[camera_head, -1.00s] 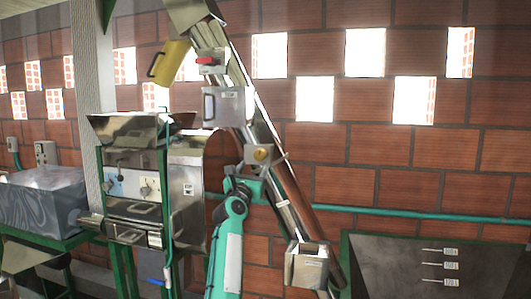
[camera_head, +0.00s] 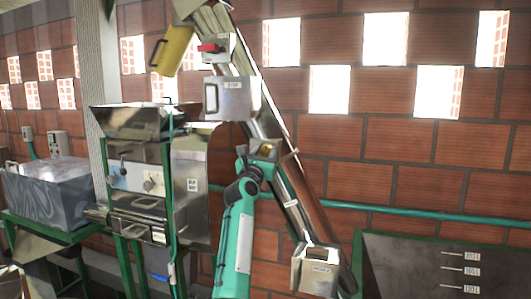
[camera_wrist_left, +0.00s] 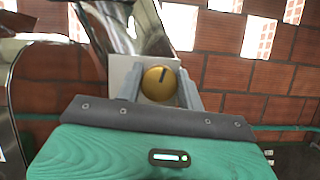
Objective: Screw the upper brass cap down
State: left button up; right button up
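The upper brass cap (camera_wrist_left: 158,82) shows in the left wrist view as a round golden knob with a dark slot, set on a pale metal plate (camera_wrist_left: 122,72) of the inclined elevator. My left gripper (camera_wrist_left: 160,88) has its two grey fingers apart, one on each side of the cap. I cannot tell whether the fingers touch it. In the head view my left gripper (camera_head: 262,158) is up against the elevator's middle, and it partly hides the cap and its bracket. My right gripper is in neither view.
The inclined elevator chute (camera_head: 295,205) runs down to a metal box (camera_head: 316,268). A steel pulper (camera_head: 140,180) on a green frame stands to the left. A steel box (camera_head: 230,98) with a handle sits above. A green-edged dark tank (camera_head: 420,270) is at the lower right.

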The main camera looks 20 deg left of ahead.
pick_arm(q)
jog(key=c, duration=0.3)
jog(key=shift+c, duration=0.4)
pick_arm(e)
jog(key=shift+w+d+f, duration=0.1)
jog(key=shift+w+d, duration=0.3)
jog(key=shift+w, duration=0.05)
